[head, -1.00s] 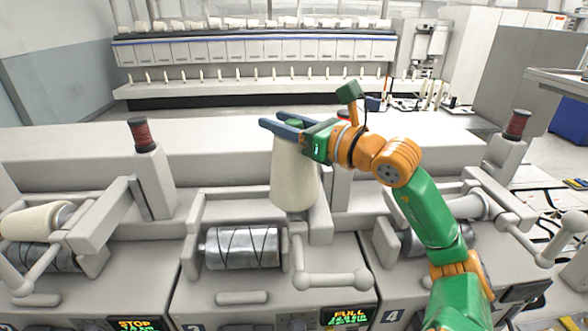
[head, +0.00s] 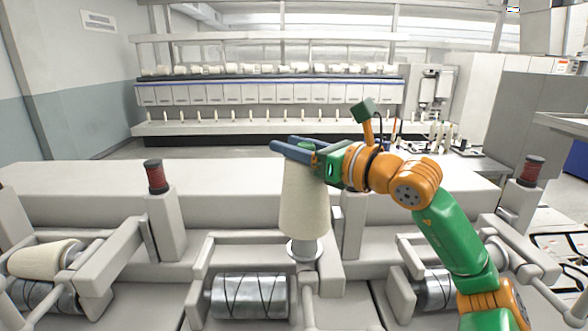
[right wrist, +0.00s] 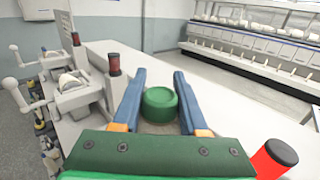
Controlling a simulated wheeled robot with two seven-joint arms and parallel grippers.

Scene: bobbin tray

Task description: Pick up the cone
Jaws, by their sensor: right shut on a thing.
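The cone (head: 303,205) is cream yarn, wider at the lower end, with a green top (head: 306,146). It hangs roughly upright from my right gripper (head: 289,145) in the head view. The two blue fingers are shut on the green top. In the right wrist view, the green top (right wrist: 160,103) sits between the fingers, and the cone body is hidden below it. A round metal disc (head: 303,252) on the machine shows just under the cone's lower end. My left gripper is not in view.
A grooved metal drum (head: 250,297) lies below and left of the cone. Another cream cone (head: 45,258) rests at the far left. Posts with red bobbins (head: 156,176) (head: 532,170) stand on both sides. A pale flat ledge (head: 100,185) runs behind.

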